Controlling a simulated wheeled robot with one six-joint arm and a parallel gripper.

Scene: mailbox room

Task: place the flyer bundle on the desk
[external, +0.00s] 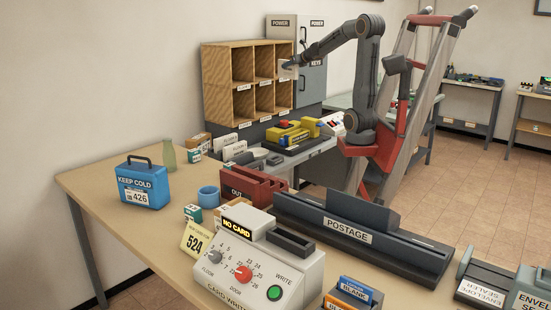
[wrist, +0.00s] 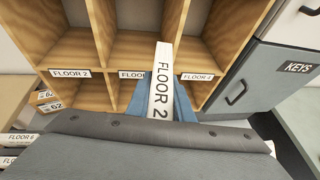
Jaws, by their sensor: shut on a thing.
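My gripper (wrist: 162,100) has blue fingers and is shut on a slim white bundle (wrist: 161,80) labelled FLOOR 2. The pictures do not show for certain whether this is the flyer bundle. In the external view, my gripper (external: 291,64) is raised in front of the right column of the wooden pigeonholes (external: 231,90), with the bundle small and hard to make out there. The wooden desk (external: 95,185) runs across the foreground, away from my gripper.
The desk holds a blue KEEP COLD box (external: 143,186), a blue cup (external: 209,197), a red OUT tray (external: 250,187), the card writer (external: 250,262) and a dark POSTAGE machine (external: 350,234). A grey POWER/KEYS cabinet (external: 311,75) stands beside the pigeonholes. The desk's left end has bare room.

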